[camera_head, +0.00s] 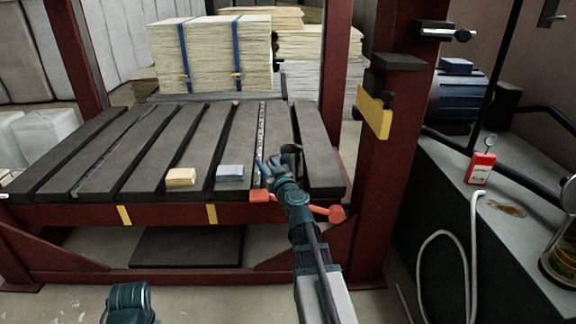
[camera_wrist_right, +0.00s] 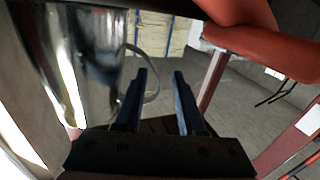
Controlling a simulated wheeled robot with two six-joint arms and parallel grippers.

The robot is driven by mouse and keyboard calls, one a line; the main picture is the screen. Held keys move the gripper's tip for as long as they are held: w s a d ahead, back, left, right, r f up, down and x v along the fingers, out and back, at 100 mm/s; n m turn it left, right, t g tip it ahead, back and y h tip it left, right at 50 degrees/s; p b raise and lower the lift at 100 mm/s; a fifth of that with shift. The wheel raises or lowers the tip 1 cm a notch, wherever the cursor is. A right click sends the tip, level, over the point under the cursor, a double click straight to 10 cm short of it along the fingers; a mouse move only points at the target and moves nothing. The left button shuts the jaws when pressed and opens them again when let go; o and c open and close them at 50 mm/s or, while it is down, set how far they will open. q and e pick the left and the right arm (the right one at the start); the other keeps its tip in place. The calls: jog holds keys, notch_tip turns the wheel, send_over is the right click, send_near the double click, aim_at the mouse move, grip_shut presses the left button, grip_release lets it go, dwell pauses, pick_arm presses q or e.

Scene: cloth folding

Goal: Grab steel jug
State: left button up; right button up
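The steel jug (camera_wrist_right: 85,60) fills the left of the right wrist view, shiny and very close, with only part of its body showing. Its thin loop handle (camera_wrist_right: 157,76) curves out to the right, behind the left fingertip and partly across the finger gap. My right gripper (camera_wrist_right: 160,74) is open, its two blue fingers apart. In the head view the right gripper (camera_head: 267,165) is over the press bed's right part. A small dark, shiny shape beside it may be the jug, mostly hidden by the gripper. My left gripper is out of view; only a teal piece of my left arm seems to show.
The slatted dark bed (camera_head: 150,150) has a red frame and holds a cream block (camera_head: 181,177) and a grey-blue block (camera_head: 230,173). A red post (camera_head: 385,200) stands to the right.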

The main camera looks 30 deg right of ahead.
jog(key=w, duration=0.2)
jog(key=shift+w+d, duration=0.3)
jog(key=shift+w, duration=0.05)
jog(key=shift+s, duration=0.1)
jog(key=shift+c, duration=0.3)
grip_shut()
dwell(0.6)
